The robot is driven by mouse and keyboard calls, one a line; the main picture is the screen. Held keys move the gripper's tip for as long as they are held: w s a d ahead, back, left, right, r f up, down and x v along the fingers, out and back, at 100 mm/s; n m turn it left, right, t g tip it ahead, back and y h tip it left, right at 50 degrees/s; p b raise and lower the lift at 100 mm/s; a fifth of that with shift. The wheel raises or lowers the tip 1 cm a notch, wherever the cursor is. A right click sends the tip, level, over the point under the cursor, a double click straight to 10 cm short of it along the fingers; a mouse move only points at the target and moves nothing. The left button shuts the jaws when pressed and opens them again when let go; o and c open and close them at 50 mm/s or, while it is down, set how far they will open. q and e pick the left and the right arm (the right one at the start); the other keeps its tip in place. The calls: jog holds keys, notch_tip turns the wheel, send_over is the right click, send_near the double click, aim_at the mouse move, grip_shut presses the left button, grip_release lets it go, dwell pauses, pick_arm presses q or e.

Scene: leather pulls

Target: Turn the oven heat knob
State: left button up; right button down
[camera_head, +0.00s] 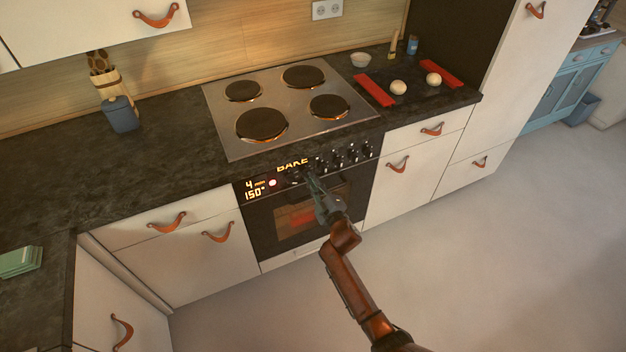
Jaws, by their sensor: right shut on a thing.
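The oven (260,222) is built in below the hob, with a black control panel along its top. The panel shows a lit "4" and "150°" display (255,189), a small round light, and a lit "BAKE" word (292,165). A row of dark oven knobs (338,158) runs to the right of it. My right gripper (310,178) is at the panel, shut on a knob just below and right of the "BAKE" word. The gripper's fingers mostly hide that knob, so its angle cannot be told. My left gripper is not in view.
The hob (212,98) with its round plates lies above the oven. White drawers with leather pulls (218,232) flank it. A blue pot (121,114), a bowl (360,60) and dough balls (398,87) stand on the dark counter. The floor (490,270) in front is clear.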

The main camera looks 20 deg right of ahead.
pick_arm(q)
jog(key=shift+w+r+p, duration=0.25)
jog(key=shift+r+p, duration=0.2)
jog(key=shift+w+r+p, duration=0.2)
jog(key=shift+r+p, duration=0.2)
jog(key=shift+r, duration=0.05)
pick_arm(e)
jog(key=m, duration=0.3)
jog(key=shift+f, duration=0.1)
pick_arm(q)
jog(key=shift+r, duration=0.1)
pick_arm(e)
jog(key=shift+a+m, duration=0.1)
jog(key=shift+m, duration=0.3)
jog(key=c, duration=2)
grip_release()
jog(key=s, duration=1.2)
jog(key=shift+d, duration=0.25)
